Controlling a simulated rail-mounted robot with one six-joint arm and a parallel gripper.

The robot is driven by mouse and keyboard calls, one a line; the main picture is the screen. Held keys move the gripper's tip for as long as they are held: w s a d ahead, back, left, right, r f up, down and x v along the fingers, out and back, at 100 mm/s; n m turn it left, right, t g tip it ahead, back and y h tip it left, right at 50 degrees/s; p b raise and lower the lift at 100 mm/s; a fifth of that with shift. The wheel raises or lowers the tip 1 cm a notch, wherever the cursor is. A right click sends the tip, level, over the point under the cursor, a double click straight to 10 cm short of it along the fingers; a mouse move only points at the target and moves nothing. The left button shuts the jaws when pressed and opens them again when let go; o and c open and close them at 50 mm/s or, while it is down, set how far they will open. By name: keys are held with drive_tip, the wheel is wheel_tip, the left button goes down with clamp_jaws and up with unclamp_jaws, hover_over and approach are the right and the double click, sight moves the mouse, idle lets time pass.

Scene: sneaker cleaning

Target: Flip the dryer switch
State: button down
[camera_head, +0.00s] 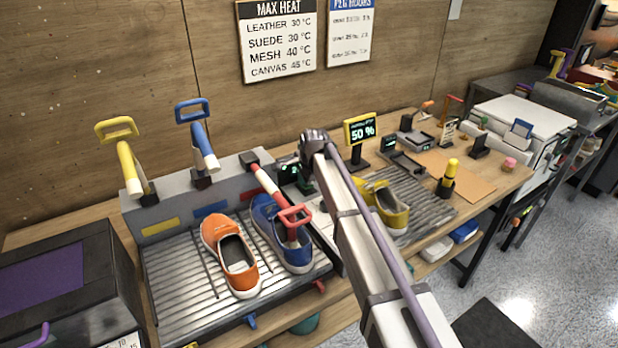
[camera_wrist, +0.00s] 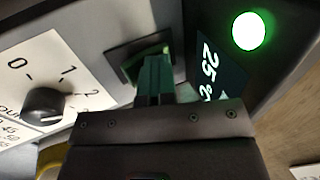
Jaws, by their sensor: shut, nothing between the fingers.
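The grey dryer (camera_head: 236,187) stands at the back of the workbench, with its dark control end (camera_head: 289,172) partly hidden behind my arm. In the wrist view, a dark square switch plate (camera_wrist: 126,52) sits on the dryer's panel, beside a lit green lamp (camera_wrist: 249,31) and a display (camera_wrist: 207,72) reading 25 °C. My gripper (camera_wrist: 158,58) is shut and empty, with its fingertips at the switch plate. The fingers cover part of the switch, so I cannot tell its position or whether they touch it. The gripper (camera_head: 304,184) is small and dark in the head view.
A black dial (camera_wrist: 43,103) with numbers sits left of my gripper. The red nozzle (camera_head: 268,187) points into the blue sneaker (camera_head: 272,222), beside the orange sneaker (camera_head: 240,277). Yellow (camera_head: 127,163) and blue (camera_head: 203,143) nozzles stand raised. A yellow sneaker (camera_head: 393,214) lies right of my arm.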

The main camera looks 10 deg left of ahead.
drive_tip(key=shift+s+d+f, duration=0.1)
drive_tip(key=shift+s+d, duration=0.45)
drive_tip(key=shift+s, duration=0.1)
drive_tip(key=p+v, duration=1.3)
drive_tip(key=v, duration=0.1)
drive_tip(key=shift+s, duration=0.3)
drive_tip(key=shift+d+f, duration=0.1)
drive_tip(key=shift+d, duration=0.05)
drive_tip(key=shift+w+a+r+t, duration=0.2)
drive_tip(key=shift+w+a+t, duration=0.1)
drive_tip(key=shift+w+a, duration=0.2)
